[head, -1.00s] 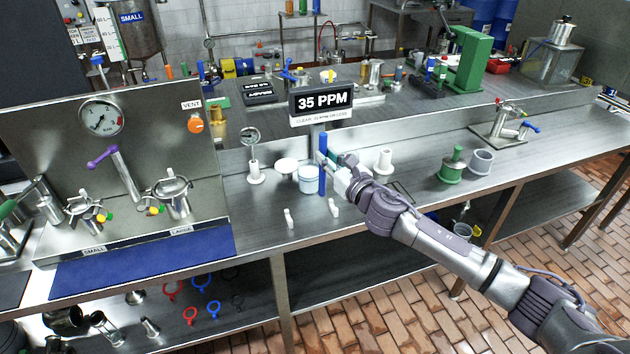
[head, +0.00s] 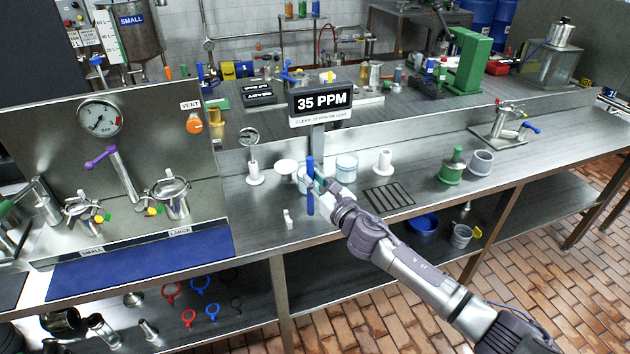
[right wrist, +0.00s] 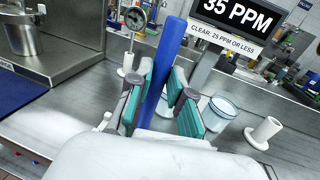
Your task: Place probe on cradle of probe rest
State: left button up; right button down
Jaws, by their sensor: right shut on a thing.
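The probe is a blue rod (head: 310,200), held nearly upright by my right gripper (head: 312,184), whose teal-padded fingers are shut on it. In the right wrist view the rod (right wrist: 171,50) rises between the fingers (right wrist: 160,103). The probe rest shows as a small white post (head: 288,219) on the bench, left of and apart from the rod; part of it also shows in the right wrist view (right wrist: 104,121). The rest's other post is hidden behind the rod and gripper. I cannot tell how high the rod's lower end is. My left gripper is out of view.
A pale beaker (head: 347,168) stands right of the gripper; another is partly hidden behind it. The display reading 35 PPM (head: 320,103) stands behind. A small gauge on a white base (head: 254,172) is at left. The bench front left of the post is clear.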

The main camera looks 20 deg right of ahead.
jog(key=shift+f+b, duration=0.3)
jog(key=shift+f, duration=0.2)
jog(key=c, duration=1.1)
grip_release()
jog(key=shift+o, duration=0.2)
jog(key=shift+r, duration=0.15)
jog(key=shift+r+p, duration=0.4)
jog(key=shift+p, duration=0.05)
jog(key=shift+s+d+r, duration=0.1)
jog(key=shift+s, duration=0.1)
jog(key=b+v, duration=0.1)
jog(key=v, duration=1)
jog(key=shift+s, duration=0.3)
